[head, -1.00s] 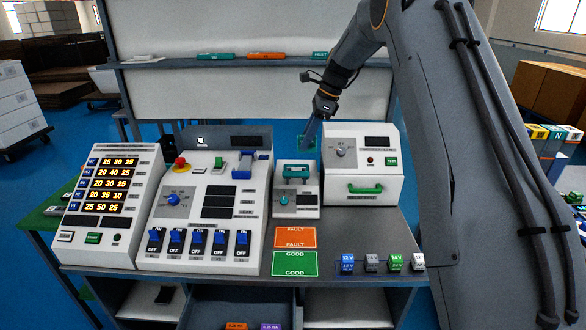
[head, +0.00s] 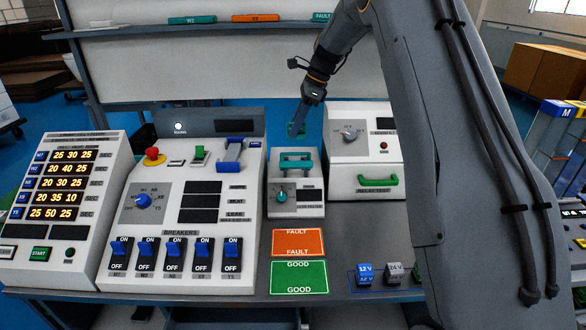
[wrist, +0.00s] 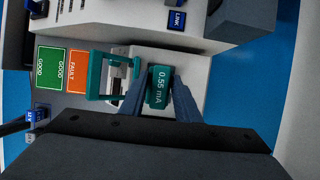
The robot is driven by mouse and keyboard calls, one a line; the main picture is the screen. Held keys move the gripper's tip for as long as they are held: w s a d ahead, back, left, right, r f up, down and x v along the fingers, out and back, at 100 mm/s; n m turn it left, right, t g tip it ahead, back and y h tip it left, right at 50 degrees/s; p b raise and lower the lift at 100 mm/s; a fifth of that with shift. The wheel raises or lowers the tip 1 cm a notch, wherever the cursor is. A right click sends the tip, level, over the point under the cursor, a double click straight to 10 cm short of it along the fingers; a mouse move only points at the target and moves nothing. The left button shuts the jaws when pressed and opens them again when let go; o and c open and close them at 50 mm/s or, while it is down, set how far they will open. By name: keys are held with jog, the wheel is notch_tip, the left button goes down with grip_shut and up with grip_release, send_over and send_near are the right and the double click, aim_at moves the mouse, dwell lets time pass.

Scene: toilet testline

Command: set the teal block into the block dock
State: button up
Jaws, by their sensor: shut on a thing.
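The teal block (wrist: 159,87), marked "0.55 mA", sits between the two fingers of my gripper (wrist: 160,98) in the wrist view. In the head view my gripper (head: 298,126) points down behind and above the small white unit (head: 314,209), with the teal block (head: 293,131) partly hidden by the fingers. This unit has a teal handle-like frame (head: 296,157) on top and a teal knob (head: 281,196) in front. I cannot tell which part is the block dock. In the wrist view the frame (wrist: 95,72) is left of the block. Contact between block and unit is unclear.
A breaker console (head: 185,215) stands left of the unit. A white box with a green handle (head: 378,181) stands close on its right. Orange FAULT (head: 299,242) and green GOOD (head: 299,278) pads lie in front. Small cubes (head: 366,274) lie at the front right.

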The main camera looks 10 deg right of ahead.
jog(key=shift+w+f, duration=0.3)
jog(key=shift+f, duration=0.15)
notch_tip(320, 180, down, 10)
jog(key=p, duration=0.3)
jog(key=shift+r, duration=0.1)
jog(key=o, duration=0.8)
jog(key=b+v, duration=0.4)
jog(key=v, duration=0.8)
